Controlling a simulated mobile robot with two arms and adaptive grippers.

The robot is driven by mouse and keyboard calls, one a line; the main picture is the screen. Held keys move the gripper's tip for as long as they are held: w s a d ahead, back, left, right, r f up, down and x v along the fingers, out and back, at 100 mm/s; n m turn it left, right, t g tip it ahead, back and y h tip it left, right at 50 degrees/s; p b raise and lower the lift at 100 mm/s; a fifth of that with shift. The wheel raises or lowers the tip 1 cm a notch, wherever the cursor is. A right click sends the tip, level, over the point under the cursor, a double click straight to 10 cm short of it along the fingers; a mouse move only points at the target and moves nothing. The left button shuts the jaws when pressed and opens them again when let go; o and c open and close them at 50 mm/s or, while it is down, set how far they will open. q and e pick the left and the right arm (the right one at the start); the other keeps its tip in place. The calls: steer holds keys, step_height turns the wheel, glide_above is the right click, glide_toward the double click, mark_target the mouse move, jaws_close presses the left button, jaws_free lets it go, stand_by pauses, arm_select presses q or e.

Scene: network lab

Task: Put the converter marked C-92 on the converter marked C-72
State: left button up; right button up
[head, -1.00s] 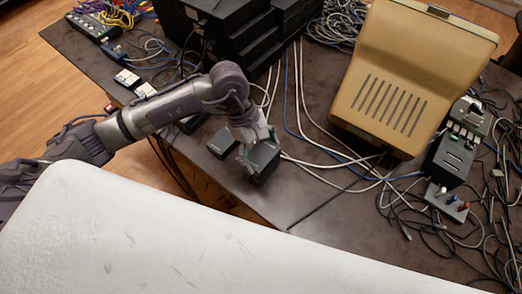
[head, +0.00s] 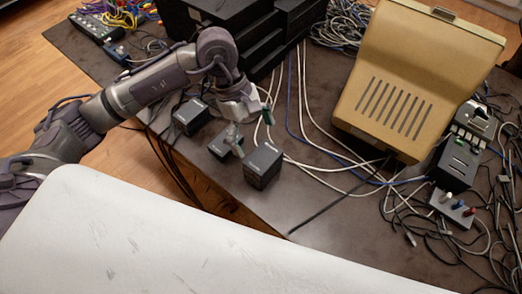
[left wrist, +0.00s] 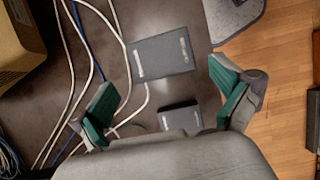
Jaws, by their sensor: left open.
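Three dark box-shaped converters are on the desk in the head view. A tall block (head: 262,167) stands at the right, a low box (head: 222,144) left of it, and another box (head: 191,116) further left. I cannot read their marks, or tell whether the tall block is one converter or two stacked. My left gripper (head: 252,126) is open and empty, just above and behind the tall block. In the left wrist view, the tall block's top (left wrist: 163,57) and the low box (left wrist: 180,114) show between the spread fingers (left wrist: 166,98). My right gripper is not in view.
A beige vented case (head: 400,95) stands at the back right. Black stacked equipment (head: 240,35) is behind my left arm. Loose cables run behind and right of the tall block, with a small knobbed box (head: 452,208) at the right. Bare desk lies in front.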

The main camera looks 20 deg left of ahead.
arm_select(q)
steer(key=v, duration=0.5)
steer(key=shift+r+b, duration=0.15)
steer(key=shift+b, duration=0.15)
